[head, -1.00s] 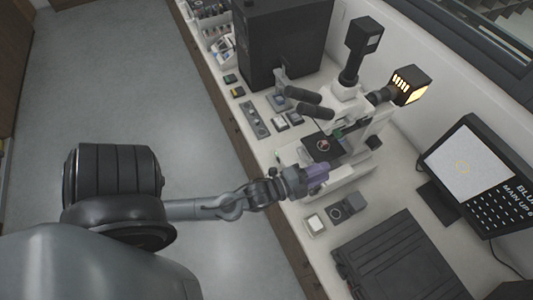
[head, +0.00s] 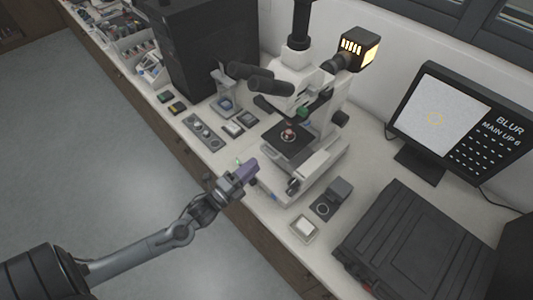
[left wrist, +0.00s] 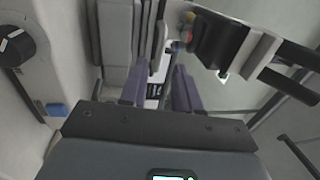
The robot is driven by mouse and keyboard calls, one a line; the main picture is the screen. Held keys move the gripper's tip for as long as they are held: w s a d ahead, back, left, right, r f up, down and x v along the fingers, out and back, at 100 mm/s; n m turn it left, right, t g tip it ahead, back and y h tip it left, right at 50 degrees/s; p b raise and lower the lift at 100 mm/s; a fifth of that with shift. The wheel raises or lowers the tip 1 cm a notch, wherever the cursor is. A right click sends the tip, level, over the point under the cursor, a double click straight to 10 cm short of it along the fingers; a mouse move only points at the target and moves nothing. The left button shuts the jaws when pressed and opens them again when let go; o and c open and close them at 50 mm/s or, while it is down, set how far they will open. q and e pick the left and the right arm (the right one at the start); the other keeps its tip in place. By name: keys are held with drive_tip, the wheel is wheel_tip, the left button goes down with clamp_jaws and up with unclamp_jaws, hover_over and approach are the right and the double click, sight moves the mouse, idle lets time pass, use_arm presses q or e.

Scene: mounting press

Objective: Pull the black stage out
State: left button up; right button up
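The black stage (head: 283,146) is a flat dark plate under the objectives of the white microscope (head: 291,94) in the head view. A small round reddish sample (head: 288,132) sits on it. My left gripper (head: 246,170), with purple fingers, is in front of the microscope base, to the lower left of the stage and apart from it. In the left wrist view its two fingers (left wrist: 158,92) stand apart with a gap between them, and I see nothing held. I cannot surely pick out the stage in that view. My right gripper is not in view.
A black cabinet (head: 205,50) stands left of the microscope. Small boxes and a knob panel (head: 204,132) lie along the bench front. A black case (head: 410,240) and a monitor (head: 440,115) are at the right. The floor (head: 75,140) at left is clear.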

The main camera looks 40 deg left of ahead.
sight(267, 152)
use_arm(q)
drive_tip(key=w, duration=0.4)
drive_tip(key=w+r, duration=0.1)
drive_tip(key=w, duration=0.2)
drive_tip(key=shift+d+r, duration=0.1)
drive_tip(key=shift+d, duration=0.3)
clamp_jaws()
